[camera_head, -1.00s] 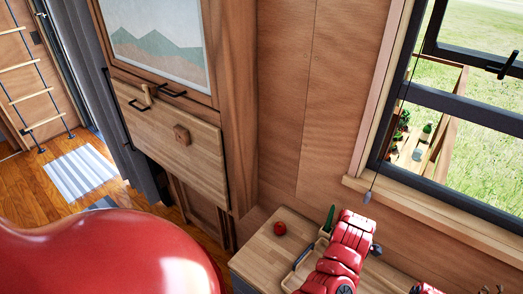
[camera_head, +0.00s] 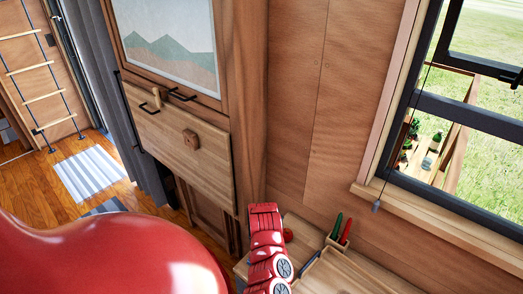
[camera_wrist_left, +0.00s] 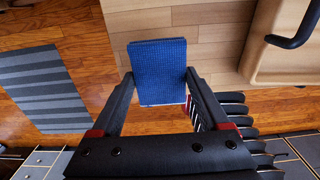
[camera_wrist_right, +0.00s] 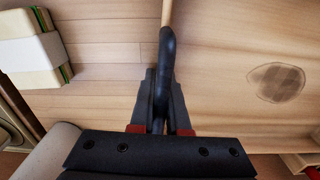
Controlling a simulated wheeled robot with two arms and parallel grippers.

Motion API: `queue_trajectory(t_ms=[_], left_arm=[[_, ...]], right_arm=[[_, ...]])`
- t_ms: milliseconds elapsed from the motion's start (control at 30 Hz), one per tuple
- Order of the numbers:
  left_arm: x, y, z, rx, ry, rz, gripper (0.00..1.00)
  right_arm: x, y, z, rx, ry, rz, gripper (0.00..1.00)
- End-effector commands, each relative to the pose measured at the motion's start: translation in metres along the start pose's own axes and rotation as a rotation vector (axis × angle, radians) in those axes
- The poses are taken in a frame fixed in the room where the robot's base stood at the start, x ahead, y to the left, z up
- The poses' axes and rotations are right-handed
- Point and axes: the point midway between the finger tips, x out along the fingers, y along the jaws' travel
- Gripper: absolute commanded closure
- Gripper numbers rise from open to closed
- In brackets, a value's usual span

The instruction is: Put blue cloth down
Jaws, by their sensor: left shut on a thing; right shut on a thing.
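The blue cloth (camera_wrist_left: 162,75) is a flat, folded rectangle with a woven surface. My left gripper (camera_wrist_left: 159,85) is shut on it, one finger at each side edge. In the left wrist view the cloth is in front of a pale wooden edge and the brown floor; I cannot tell whether it touches the wood. My right gripper (camera_wrist_right: 158,80) is shut on a curved black handle (camera_wrist_right: 275,72), which looks like the tray's. A similar handle (camera_wrist_left: 296,28) shows on the wooden tray (camera_wrist_left: 256,72). Neither gripper's fingers show in the head view.
A wooden counter (camera_head: 350,272) runs under the window, with a holder of green and red handled tools (camera_head: 340,232). A dark round stain (camera_wrist_right: 275,83) marks pale wood. A banded stack (camera_wrist_right: 32,52) is at the left. A striped rug (camera_wrist_left: 42,90) lies on open floor.

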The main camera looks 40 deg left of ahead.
Motion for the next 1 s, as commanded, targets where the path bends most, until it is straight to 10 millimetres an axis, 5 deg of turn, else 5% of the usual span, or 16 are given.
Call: queue_trajectory(t_ms=[367, 767, 800, 900, 1000], left_arm=[[0.040, 0.000, 0.001, 0.001, -0.001, 0.001, 0.82], [0.045, 0.000, 0.001, 0.003, -0.001, 0.002, 0.82], [0.045, 0.000, 0.001, 0.002, -0.001, 0.002, 0.18], [0.045, 0.000, 0.001, 0.002, -0.002, 0.002, 0.00], [0.045, 0.000, 0.001, 0.002, -0.002, 0.002, 0.00]], right_arm=[[0.000, 0.000, 0.000, 0.000, 0.000, 0.000, 1.00], [0.000, 0.000, 0.000, 0.000, 0.000, 0.000, 1.00], [0.000, 0.000, 0.000, 0.000, 0.000, 0.000, 1.00], [0.000, 0.000, 0.000, 0.000, 0.000, 0.000, 1.00], [0.000, 0.000, 0.000, 0.000, 0.000, 0.000, 1.00]])
